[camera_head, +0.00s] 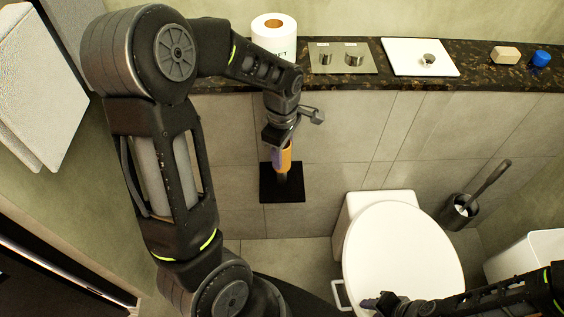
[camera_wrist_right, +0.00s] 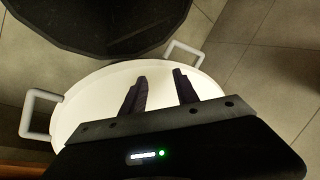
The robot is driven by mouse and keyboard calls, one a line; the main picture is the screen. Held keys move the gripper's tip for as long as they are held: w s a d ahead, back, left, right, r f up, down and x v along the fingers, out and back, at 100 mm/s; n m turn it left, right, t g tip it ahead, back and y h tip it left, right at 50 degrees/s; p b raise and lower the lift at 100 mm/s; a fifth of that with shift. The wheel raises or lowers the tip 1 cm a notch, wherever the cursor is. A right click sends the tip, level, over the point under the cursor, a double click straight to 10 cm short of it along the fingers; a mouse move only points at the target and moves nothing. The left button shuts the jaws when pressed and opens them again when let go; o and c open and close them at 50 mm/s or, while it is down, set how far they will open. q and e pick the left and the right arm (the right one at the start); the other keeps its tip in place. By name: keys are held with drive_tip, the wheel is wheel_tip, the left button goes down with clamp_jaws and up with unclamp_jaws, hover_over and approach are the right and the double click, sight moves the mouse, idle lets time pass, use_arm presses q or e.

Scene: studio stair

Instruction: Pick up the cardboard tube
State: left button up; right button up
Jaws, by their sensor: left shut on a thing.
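The cardboard tube (camera_head: 286,158) is an orange-brown cylinder in the head view, in front of a black square plate (camera_head: 282,193) by the grey tiled wall. My left gripper (camera_head: 281,153) points down from above and is shut on the tube. Its fingers and wrist hide the tube's upper part. I cannot tell whether the tube still touches the plate or a holder there. My right gripper (camera_head: 380,302) is low at the front, over the toilet's near side. In the right wrist view its two dark fingers (camera_wrist_right: 160,88) stand apart with nothing between them.
A dark stone ledge (camera_head: 473,76) above carries a paper roll (camera_head: 274,36), a flush plate (camera_head: 342,58), a white panel (camera_head: 420,57), soap (camera_head: 506,54) and a blue item (camera_head: 540,58). A white toilet (camera_head: 400,250) and a brush holder (camera_head: 459,212) stand right.

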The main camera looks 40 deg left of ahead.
use_arm(q)
wheel_tip(320, 180, up, 10)
drive_tip(key=shift+p, duration=0.3)
idle(0.7)
